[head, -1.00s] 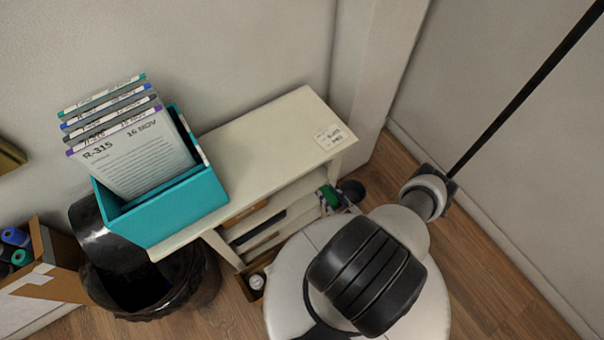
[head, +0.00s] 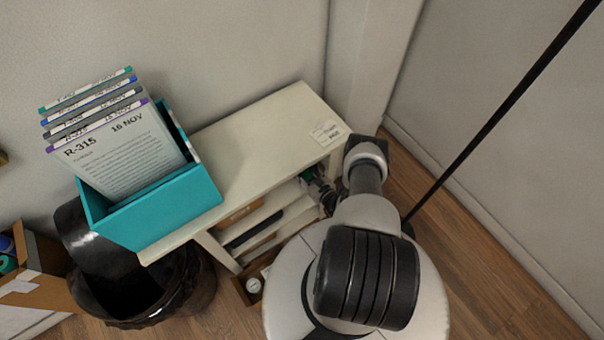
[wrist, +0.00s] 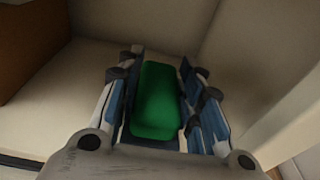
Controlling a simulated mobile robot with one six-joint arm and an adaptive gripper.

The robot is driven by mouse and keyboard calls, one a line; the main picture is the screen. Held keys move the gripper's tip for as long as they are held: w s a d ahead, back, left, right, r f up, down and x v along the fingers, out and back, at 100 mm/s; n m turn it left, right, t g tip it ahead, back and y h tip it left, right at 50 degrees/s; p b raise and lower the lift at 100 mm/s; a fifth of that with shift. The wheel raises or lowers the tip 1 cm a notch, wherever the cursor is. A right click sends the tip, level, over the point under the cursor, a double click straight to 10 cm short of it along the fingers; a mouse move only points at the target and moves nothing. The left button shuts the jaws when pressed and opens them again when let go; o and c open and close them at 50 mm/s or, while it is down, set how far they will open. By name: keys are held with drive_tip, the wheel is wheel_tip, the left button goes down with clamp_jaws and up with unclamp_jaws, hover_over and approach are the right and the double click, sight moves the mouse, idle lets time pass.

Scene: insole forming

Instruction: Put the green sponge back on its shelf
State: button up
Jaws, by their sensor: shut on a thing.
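The green sponge (wrist: 157,101) is between the two fingers of my gripper (wrist: 158,85) in the wrist view, and the fingers are shut on it. Pale shelf boards lie ahead of and around it; I cannot tell whether the sponge touches the board. In the head view a small bit of the green sponge (head: 307,174) shows at the right end of the cream shelf unit (head: 262,130), under its top board. My gripper (head: 318,182) reaches in there and is mostly hidden by the unit and my arm.
A teal file box (head: 160,208) with several labelled cards stands on the unit's top at left. A black bin (head: 130,290) and a cardboard box (head: 45,290) stand left of the unit. A brown box (wrist: 30,45) sits left of my gripper. A shelf post (wrist: 290,115) stands close on the right.

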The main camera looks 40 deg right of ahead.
drive_tip(key=f+b, duration=0.1)
drive_tip(key=f, duration=0.1)
drive_tip(key=f+b, duration=0.1)
drive_tip(key=shift+w+f, duration=0.2)
drive_tip(key=shift+f, duration=0.2)
drive_tip(key=o, duration=1)
drive_tip(key=shift+r, duration=0.1)
drive_tip(key=shift+c, duration=0.2)
drive_tip(key=s+r+p, duration=0.1)
drive_tip(key=s, duration=1.1)
drive_tip(key=shift+a+r, duration=0.4)
